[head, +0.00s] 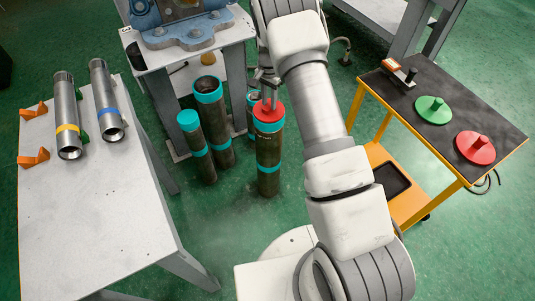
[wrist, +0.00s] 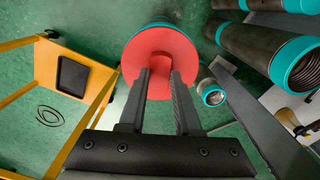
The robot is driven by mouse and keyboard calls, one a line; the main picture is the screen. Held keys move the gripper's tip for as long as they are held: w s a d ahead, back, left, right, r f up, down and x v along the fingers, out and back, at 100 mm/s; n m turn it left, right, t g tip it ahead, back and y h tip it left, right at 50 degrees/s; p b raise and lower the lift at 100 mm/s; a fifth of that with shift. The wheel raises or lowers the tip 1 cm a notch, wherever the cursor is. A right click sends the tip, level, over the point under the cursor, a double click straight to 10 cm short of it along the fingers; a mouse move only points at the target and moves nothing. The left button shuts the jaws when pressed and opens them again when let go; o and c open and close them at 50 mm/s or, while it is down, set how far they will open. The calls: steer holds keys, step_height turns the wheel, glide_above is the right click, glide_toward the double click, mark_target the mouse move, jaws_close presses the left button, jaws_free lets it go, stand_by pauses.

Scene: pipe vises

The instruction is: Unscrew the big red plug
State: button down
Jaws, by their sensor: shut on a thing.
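A red plug (head: 271,115) sits on the top end of an upright dark pipe (head: 268,160) with teal bands, in the middle of the head view. My gripper (head: 267,92) is directly above it, pointing down. In the wrist view the plug is a wide red disc (wrist: 150,42), and my gripper (wrist: 160,76) is shut on its middle. Another red plug (head: 475,146) lies on the black-topped cart at right.
Several other teal-banded pipes stand close by, including a tall one (head: 212,120) and a thin one (head: 196,145). A green plug (head: 433,108) is on the cart (head: 455,165). Two steel pipes (head: 68,120) lie on the left table (head: 110,200). A blue vise (head: 180,22) stands behind.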

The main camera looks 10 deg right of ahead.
mark_target(269, 106)
steer(key=n, duration=0.7)
steer(key=shift+b, duration=0.35)
steer(key=n, duration=0.6)
steer(key=shift+n, duration=0.3)
steer(key=c, duration=1.2)
jaws_free()
steer(key=shift+n, duration=0.3)
jaws_close()
steer(key=shift+r+p, duration=0.45)
steer(key=shift+r, duration=0.3)
steer(key=shift+r+p, duration=1.05)
steer(key=shift+r, duration=0.75)
